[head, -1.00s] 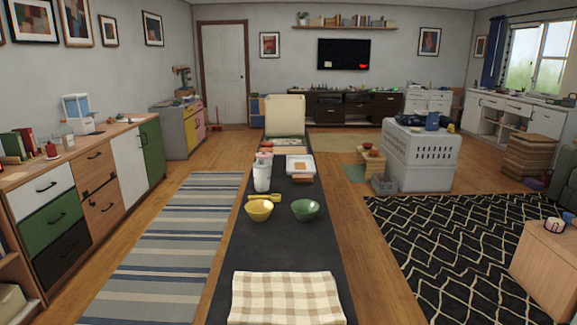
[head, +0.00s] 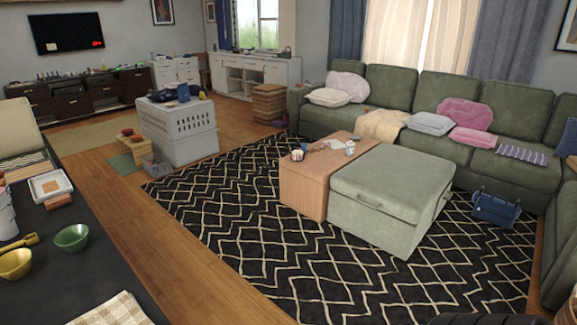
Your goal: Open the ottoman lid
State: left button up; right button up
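The ottoman (head: 372,220) is a green-grey upholstered box standing on the black patterned rug, right of the middle in the head view. Its lid (head: 395,178) is flat on top and closed, with a seam below it. A small handle or strap (head: 369,200) shows on the lid's front side. A wooden side table stands against the ottoman's left side. Neither of my grippers shows. A dark rounded shape at the bottom edge may be part of my own body.
The wooden side table (head: 303,187) carries a mug (head: 298,155) and small items. A green sectional (head: 480,160) stands behind, with a blue bag (head: 496,210) on the rug at right. Open rug (head: 230,215) lies left of and in front of the ottoman. A dark counter (head: 110,265) is at left.

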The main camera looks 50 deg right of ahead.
aim_at(406, 195)
jog(key=z, duration=2.1)
jog(key=i+u, duration=0.3)
jog(key=i, duration=1.4)
jog(key=i+j+z, duration=0.15)
jog(key=i, duration=0.55)
jog(key=i+j+z, duration=0.1)
jog(key=i, duration=0.55)
